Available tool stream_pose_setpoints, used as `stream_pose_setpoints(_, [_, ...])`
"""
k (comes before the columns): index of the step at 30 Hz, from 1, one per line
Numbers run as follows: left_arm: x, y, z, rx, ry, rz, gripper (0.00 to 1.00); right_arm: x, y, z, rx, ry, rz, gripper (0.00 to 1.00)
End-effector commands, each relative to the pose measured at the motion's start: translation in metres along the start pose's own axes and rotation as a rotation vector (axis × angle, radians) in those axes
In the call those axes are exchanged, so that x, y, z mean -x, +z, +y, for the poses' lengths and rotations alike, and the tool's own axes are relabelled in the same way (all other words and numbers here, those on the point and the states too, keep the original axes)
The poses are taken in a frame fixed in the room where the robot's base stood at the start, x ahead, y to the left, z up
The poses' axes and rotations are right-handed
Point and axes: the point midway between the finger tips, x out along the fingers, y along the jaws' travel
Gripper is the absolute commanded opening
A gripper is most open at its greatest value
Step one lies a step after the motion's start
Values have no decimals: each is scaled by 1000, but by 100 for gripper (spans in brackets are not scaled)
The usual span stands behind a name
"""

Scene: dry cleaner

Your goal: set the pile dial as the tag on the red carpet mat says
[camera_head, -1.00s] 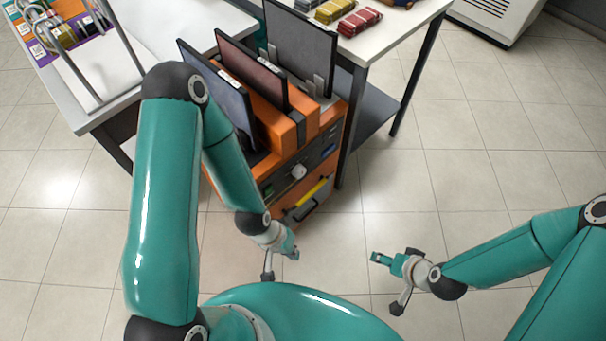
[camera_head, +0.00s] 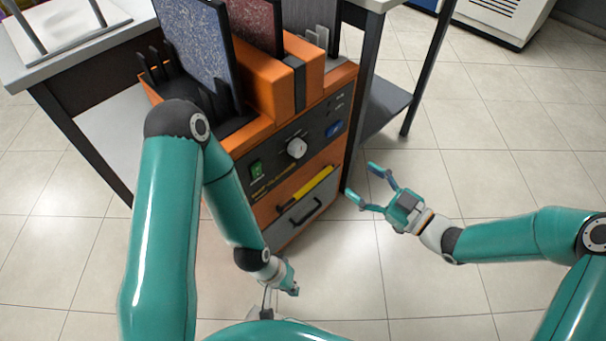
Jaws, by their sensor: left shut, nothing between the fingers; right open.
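The red speckled carpet mat (camera_head: 258,24) stands upright in the orange machine (camera_head: 286,182), partly hidden behind a blue speckled mat (camera_head: 203,45). I see no readable tag on it. A white round knob (camera_head: 297,148), which looks like the dial, sits mid-panel on the machine's dark front; its markings are too small to read. My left gripper (camera_head: 283,290) is shut and empty, low in front of the machine and apart from it. My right gripper (camera_head: 361,181) is open and empty, right of the machine's front, its fingers toward the panel but apart from the knob.
A green switch (camera_head: 256,169) is left of the knob and a blue control (camera_head: 334,129) right of it. Below are a yellow bar (camera_head: 313,184) and a drawer with a dark handle (camera_head: 304,212). Floor at right is clear.

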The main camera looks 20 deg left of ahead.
Motion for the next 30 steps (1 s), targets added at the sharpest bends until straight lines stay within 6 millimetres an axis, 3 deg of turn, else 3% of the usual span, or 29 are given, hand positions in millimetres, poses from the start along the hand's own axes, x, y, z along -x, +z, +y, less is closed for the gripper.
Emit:
stream_pose_setpoints(1, [-23,0,-8,0,0,1,0,-2,21,-5,6,-4,3,71])
stream_pose_setpoints(3, [-31,0,-11,0,0,1,0,-4,28,-8,9,-9,5,71])
stream_pose_setpoints(14, [-40,-1,-14,0,0,1,0,-24,32,-12,12,-17,7,71])
stream_pose_setpoints(30, [-60,-1,-22,0,0,1,0,-133,33,-15,12,-17,6,71])
